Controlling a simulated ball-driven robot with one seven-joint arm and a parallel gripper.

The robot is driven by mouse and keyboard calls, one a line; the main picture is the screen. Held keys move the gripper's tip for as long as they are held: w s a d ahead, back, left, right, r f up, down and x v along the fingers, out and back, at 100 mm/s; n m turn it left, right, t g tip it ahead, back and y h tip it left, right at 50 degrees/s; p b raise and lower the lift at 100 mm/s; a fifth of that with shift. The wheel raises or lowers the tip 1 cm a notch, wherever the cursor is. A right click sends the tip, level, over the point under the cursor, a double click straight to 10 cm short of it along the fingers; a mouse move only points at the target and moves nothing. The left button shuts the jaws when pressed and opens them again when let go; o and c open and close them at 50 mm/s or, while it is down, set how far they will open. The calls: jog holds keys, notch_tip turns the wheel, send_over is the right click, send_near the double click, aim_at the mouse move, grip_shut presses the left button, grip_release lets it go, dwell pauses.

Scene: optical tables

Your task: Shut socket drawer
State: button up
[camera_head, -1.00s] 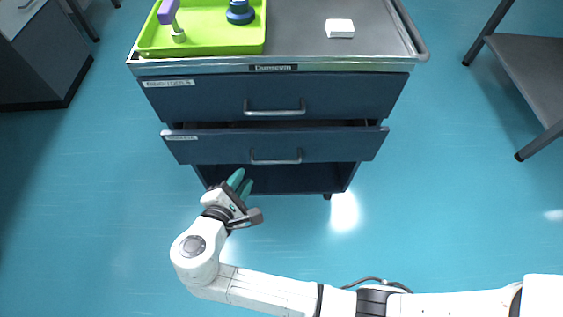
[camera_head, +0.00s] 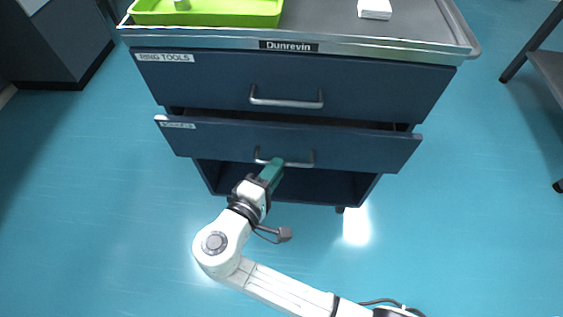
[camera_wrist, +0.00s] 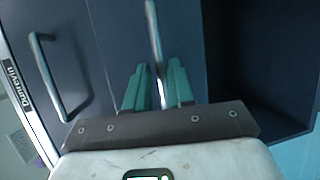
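The lower drawer (camera_head: 215,141) of the dark blue cart stands partly pulled out, with a dark gap along its top edge. Its small label (camera_head: 178,125) is too blurred to read, so I cannot confirm it is the socket drawer. Its grey bar handle (camera_head: 300,164) runs across the front. My gripper (camera_head: 272,172) is at the left part of this handle. In the wrist view my two teal fingers (camera_wrist: 157,88) are apart, with the handle (camera_wrist: 153,35) running between them. I cannot tell whether either finger touches it.
The upper drawer (camera_head: 210,85), labelled with TOOLS, looks shut and has its own handle (camera_head: 287,102). A green tray (camera_head: 215,20) and a white block (camera_head: 374,9) are on the cart top. An open dark shelf space (camera_head: 325,186) lies below.

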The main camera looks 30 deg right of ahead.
aim_at(307, 141)
jog(key=shift+x, duration=1.75)
jog(key=shift+c, duration=0.4)
grip_shut()
